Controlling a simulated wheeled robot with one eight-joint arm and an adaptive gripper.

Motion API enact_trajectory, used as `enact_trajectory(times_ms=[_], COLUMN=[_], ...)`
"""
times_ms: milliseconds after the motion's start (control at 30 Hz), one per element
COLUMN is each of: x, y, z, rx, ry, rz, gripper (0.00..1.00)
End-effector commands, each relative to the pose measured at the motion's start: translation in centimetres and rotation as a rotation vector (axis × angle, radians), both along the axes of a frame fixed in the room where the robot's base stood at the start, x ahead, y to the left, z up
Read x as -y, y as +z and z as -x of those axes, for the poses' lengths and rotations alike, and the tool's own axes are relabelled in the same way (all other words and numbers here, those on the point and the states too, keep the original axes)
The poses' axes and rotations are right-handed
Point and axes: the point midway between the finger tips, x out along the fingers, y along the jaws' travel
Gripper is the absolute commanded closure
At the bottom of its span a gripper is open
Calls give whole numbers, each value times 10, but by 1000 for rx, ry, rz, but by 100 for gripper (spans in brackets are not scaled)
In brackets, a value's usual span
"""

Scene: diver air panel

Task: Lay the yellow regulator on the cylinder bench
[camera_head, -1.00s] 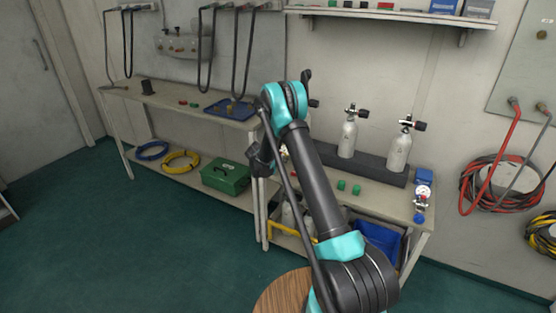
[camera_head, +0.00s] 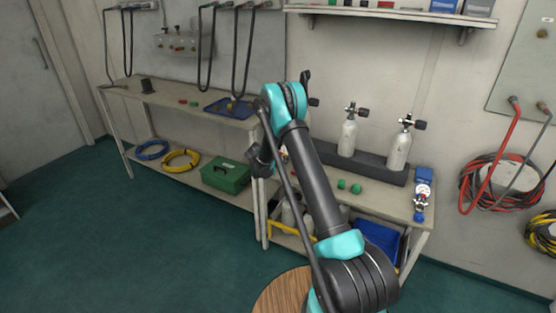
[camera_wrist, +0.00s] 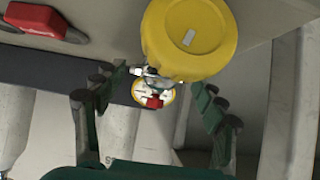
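The yellow regulator (camera_wrist: 190,38) shows large at the top of the wrist view, with a round yellow body. Its silver fitting and a small gauge (camera_wrist: 154,92) with a red part lie between my fingers. My gripper (camera_wrist: 158,86) has its two fingers apart, with a visible gap on each side of the fitting. I cannot tell whether the regulator touches the bench. The cylinder bench (camera_head: 395,203) stands at the right in the head view, and its pale top shows in the wrist view (camera_wrist: 278,14). In the head view my arm hides most of the regulator and the fingers.
Two grey cylinders (camera_head: 348,138) (camera_head: 398,150) stand in a dark rack at the bench's back. Green caps (camera_head: 356,188) and a blue regulator with gauge (camera_head: 421,205) lie on the bench. A red object (camera_wrist: 45,21) is near the regulator. A long bench (camera_head: 165,98) stands left.

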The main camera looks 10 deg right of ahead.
Motion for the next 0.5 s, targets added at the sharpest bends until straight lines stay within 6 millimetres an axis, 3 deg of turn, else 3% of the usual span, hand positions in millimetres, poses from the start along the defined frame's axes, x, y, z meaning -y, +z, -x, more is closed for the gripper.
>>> enact_trajectory(times_ms=[100, 500], x=[0, -4], y=[0, 4], z=[0, 5], rx=[0, 0], ry=[0, 1], rz=[0, -1], gripper=[14, 14])
